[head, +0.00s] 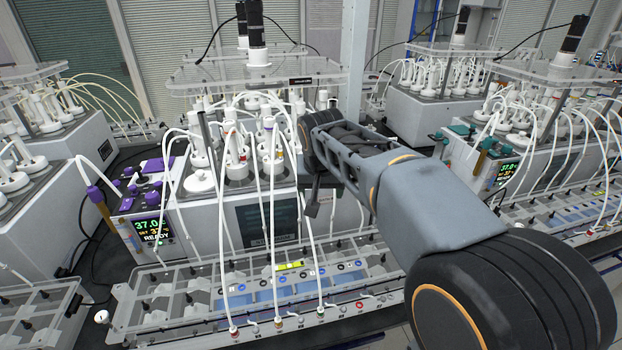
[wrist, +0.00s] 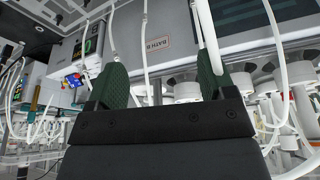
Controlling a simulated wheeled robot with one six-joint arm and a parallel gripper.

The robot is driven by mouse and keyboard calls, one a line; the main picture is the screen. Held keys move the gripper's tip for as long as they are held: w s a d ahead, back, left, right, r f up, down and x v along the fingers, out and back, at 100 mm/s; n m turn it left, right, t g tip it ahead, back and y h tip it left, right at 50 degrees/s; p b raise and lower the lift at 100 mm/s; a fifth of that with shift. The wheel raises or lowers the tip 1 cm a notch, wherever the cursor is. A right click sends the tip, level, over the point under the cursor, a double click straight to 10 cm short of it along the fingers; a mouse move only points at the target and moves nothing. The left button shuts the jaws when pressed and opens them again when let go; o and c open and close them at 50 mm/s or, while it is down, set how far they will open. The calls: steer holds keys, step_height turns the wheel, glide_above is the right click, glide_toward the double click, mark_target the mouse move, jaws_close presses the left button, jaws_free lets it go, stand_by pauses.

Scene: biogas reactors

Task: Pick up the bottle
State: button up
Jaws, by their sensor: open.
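Several bottles with white caps and tubes (head: 236,150) stand close together in the middle bath unit in the head view. I cannot tell which of them is the one named. My gripper (head: 314,200) hangs at the front right of this unit, partly hidden by my arm. In the wrist view my gripper (wrist: 160,66) shows two green-padded fingers, spread apart, with no bottle held between them. A thin white tube passes through the view between the fingers. White caps (wrist: 188,91) show in the wrist view beyond the gripper, partly hidden by it.
The bath unit (head: 205,218) has a control panel with a green display (head: 153,230) at its left. A clear rack (head: 180,290) with tube fittings lies in front. White tubes arc down from the bottles to it. A clear shelf (head: 255,72) stands above. Similar units flank both sides.

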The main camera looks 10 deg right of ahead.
steer(key=w+a+r+m+h+p, duration=0.1)
steer(key=w+r+m+p, duration=0.1)
steer(key=w+r, duration=0.35)
steer(key=w+r+m+p, duration=0.2)
steer(key=w+r+p, duration=0.1)
steer(key=w, duration=0.6)
steer(key=x, duration=0.7)
steer(key=shift+w+d+f, duration=0.1)
steer(key=shift+w+f, duration=0.1)
steer(key=shift+w, duration=0.05)
steer(key=shift+w+p+x, duration=0.2)
steer(key=shift+p+x, duration=1.25)
steer(key=shift+x, duration=1.7)
steer(key=shift+d+r, duration=0.1)
steer(key=shift+d, duration=0.05)
steer(key=shift+c, duration=0.3)
steer(key=shift+r, duration=0.1)
jaws_close()
